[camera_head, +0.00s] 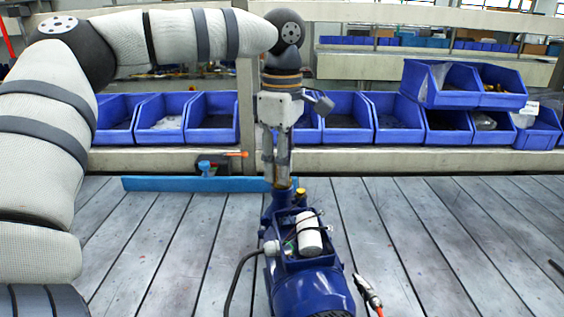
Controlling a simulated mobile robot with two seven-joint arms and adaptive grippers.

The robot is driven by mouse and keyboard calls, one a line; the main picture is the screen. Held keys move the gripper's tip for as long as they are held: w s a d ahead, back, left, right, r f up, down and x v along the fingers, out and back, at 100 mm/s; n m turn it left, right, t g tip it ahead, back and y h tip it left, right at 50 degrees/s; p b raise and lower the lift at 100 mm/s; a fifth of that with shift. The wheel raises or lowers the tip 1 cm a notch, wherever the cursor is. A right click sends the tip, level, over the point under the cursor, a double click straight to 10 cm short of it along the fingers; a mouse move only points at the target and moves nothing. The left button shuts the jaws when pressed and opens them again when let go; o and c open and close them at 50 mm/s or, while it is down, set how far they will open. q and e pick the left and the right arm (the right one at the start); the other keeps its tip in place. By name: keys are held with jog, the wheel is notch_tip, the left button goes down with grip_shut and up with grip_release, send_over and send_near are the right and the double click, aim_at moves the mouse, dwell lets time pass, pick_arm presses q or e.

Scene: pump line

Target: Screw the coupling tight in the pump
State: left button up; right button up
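The blue pump (312,290) stands on the planked table at the bottom centre, with a white cylinder (309,232) in its open top box. My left gripper (281,176) hangs straight down over the pump's upright blue port (279,203) at its far end. Its fingers are close together around a small brass-brown coupling (283,184), which sits at the top of the port. The fingers hide most of the coupling, and its thread cannot be seen. My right gripper is not in view.
Blue bins (398,119) line the back.

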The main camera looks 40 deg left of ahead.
pick_arm(q)
jog(key=n, duration=0.2)
jog(key=shift+r+n, duration=0.1)
jog(key=shift+n, duration=0.2)
jog(key=n, duration=0.4)
jog(key=n, duration=0.7)
dwell(0.4)
